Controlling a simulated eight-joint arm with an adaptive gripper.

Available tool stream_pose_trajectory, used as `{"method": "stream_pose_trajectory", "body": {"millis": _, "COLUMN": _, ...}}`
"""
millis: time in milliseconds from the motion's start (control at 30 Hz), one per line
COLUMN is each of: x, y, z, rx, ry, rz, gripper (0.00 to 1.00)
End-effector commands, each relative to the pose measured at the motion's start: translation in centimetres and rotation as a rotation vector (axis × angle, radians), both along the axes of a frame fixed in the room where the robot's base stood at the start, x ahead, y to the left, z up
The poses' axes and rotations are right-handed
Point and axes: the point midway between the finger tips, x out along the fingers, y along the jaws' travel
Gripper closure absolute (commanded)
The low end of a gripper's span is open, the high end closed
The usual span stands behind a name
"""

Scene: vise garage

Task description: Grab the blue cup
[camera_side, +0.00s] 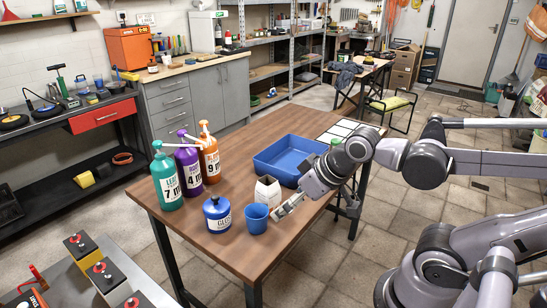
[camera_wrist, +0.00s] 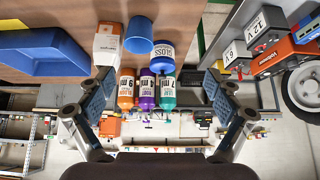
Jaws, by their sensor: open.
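The blue cup (camera_side: 256,218) stands upright on the wooden table near its front edge; it also shows in the wrist view (camera_wrist: 139,35), between the finger lines and beyond the tips. My gripper (camera_side: 284,209) is low over the table, just right of the cup, and apart from it as far as I can see. In the wrist view my gripper (camera_wrist: 158,90) has its two fingers spread wide with nothing held between them.
A blue jar (camera_side: 217,214) stands close left of the cup. A white carton (camera_side: 267,192) is just behind it. A blue tray (camera_side: 290,158) lies farther back. Green (camera_side: 167,178), purple (camera_side: 188,165) and orange (camera_side: 209,154) pump bottles stand at the left. The table front is clear.

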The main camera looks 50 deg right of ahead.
Motion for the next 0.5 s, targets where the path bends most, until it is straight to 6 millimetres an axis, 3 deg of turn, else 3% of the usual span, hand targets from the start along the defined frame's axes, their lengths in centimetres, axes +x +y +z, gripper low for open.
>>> {"method": "stream_pose_trajectory", "body": {"millis": 300, "x": 0.2, "y": 0.0, "z": 0.1, "rx": 0.012, "ry": 0.01, "rz": -0.021, "gripper": 0.08}}
{"method": "stream_pose_trajectory", "body": {"millis": 500, "x": 2.2, "y": -0.4, "z": 1.0, "rx": 0.122, "ry": 0.092, "rz": -0.219, "gripper": 0.08}}
